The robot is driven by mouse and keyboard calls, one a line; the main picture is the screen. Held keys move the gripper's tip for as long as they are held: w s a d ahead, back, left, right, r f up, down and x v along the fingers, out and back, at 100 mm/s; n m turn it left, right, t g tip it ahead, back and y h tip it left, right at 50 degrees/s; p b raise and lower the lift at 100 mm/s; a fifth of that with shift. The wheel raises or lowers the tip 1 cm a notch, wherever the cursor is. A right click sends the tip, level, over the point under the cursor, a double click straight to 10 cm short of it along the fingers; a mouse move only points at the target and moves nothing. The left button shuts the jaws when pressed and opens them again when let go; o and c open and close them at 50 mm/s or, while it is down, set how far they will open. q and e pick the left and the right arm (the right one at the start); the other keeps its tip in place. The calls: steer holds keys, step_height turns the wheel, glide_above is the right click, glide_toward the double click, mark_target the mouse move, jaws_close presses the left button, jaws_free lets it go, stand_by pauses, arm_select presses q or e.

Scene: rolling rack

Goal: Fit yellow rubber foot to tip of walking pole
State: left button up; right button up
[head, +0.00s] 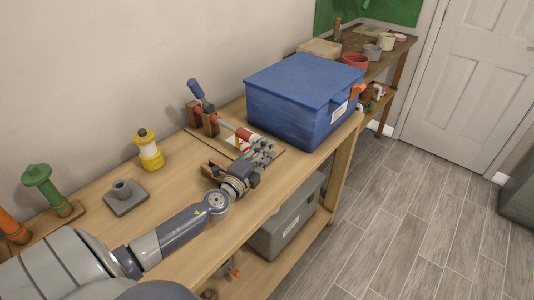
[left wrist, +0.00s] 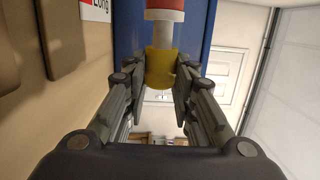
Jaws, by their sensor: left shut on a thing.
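The walking pole (head: 225,124) lies tilted in a wooden holder (head: 194,114), its blue handle (head: 195,89) pointing up and back. Its red-and-white end reaches toward my left gripper (head: 266,150). In the left wrist view, my left gripper (left wrist: 161,88) is shut on the yellow rubber foot (left wrist: 160,66), with a finger on each side. The pole's white shaft (left wrist: 163,34) and red band (left wrist: 164,14) line up with the foot, and the shaft meets its upper end. How deep the shaft sits inside is hidden. In the head view the fingers hide the foot. My right gripper is out of view.
A blue lidded box (head: 305,85) stands close beyond the gripper. A yellow-and-black bottle-like object (head: 150,152), a grey stand (head: 125,197) and a green-topped object (head: 42,182) stand along the bench (head: 95,205). A grey case (head: 285,222) sits on the lower shelf.

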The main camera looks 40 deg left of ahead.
arm_select(q)
steer(key=shift+w+a+b, duration=0.1)
steer(key=shift+a+b, duration=0.45)
steer(key=shift+a, duration=0.45)
steer(key=shift+a, duration=0.35)
steer(key=o, duration=0.9)
steer(key=shift+o, duration=0.2)
